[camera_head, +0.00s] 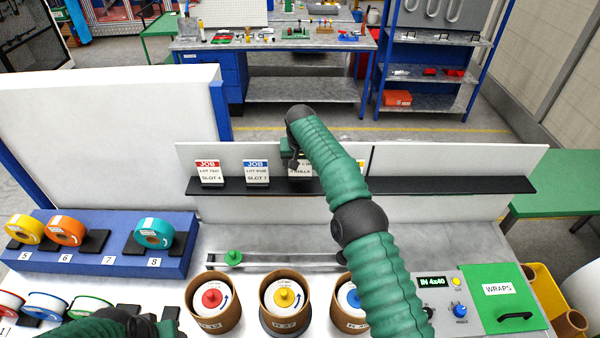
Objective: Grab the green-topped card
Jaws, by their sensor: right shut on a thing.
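The green-topped card (301,172) stands at the black ledge of the white back panel, third from the left. My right arm reaches up and over to it. My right gripper (290,156) is at the card's top, shut on it, and hides most of its green band. Part of the white lower half with printed text shows. My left gripper (138,324) is low at the bottom left edge, mostly out of frame, and its fingers cannot be made out.
A red-topped card (208,172) and a blue-topped card (256,172) stand to the left on the black ledge (450,185). A yellow-topped card (361,166) is partly behind my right arm. Brown cups (213,318) and a blue roll rack (190,262) stand below.

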